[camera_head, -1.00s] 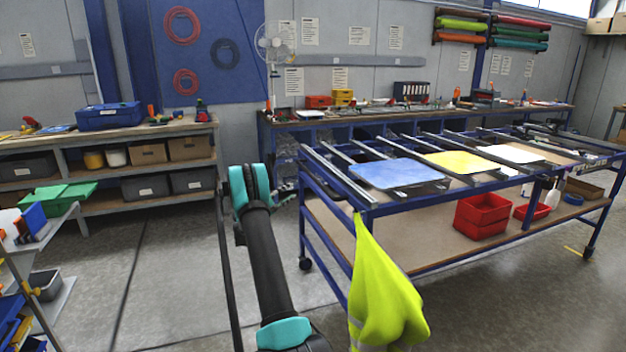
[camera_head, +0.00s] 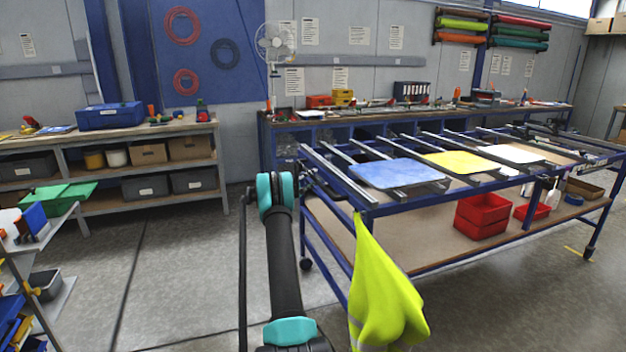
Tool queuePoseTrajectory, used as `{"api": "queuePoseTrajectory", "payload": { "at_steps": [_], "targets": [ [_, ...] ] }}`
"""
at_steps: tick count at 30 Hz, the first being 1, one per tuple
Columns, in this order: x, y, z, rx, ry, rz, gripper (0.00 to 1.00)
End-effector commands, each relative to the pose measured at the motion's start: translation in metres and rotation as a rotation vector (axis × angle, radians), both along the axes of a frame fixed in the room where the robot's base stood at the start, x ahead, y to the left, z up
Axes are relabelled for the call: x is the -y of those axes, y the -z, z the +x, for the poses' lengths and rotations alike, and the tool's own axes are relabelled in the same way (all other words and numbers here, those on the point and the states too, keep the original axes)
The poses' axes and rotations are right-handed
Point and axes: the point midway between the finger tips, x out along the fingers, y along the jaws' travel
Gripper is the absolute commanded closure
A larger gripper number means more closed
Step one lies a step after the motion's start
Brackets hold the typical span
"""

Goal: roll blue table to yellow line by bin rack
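The blue table (camera_head: 415,254) is a blue-framed wheeled trolley at the right, with metal rails on top and a brown lower shelf. Blue, yellow and white panels lie on its rails. A yellow-green hi-vis vest hangs at its near left corner. My gripper (camera_head: 309,184) is small, dark and mostly hidden beyond my arm's teal joint. It appears beside the table's left end frame; I cannot tell whether it touches or how its fingers stand. A short yellow mark (camera_head: 577,252) shows on the floor at the right. A rack with coloured bins (camera_head: 22,318) is cut off at the lower left.
A workbench (camera_head: 150,133) with boxes stands at the back left. A long bench (camera_head: 375,116) runs along the back wall behind the table. Red bins (camera_head: 482,215) sit on the table's lower shelf. Grey floor is open between the left rack and the table.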

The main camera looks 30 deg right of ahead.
Motion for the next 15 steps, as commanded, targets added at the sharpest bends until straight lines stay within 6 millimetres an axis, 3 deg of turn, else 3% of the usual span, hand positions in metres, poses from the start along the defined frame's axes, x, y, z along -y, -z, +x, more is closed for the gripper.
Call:
{"api": "queuePoseTrajectory", "payload": {
  "at_steps": [8,15],
  "targets": [
    [0.0011,-0.0002,0.0001,0.0,0.0,0.0,0.62],
    [0.0009,-0.0003,0.0001,0.0,0.0,0.0,0.92]
  ]
}}
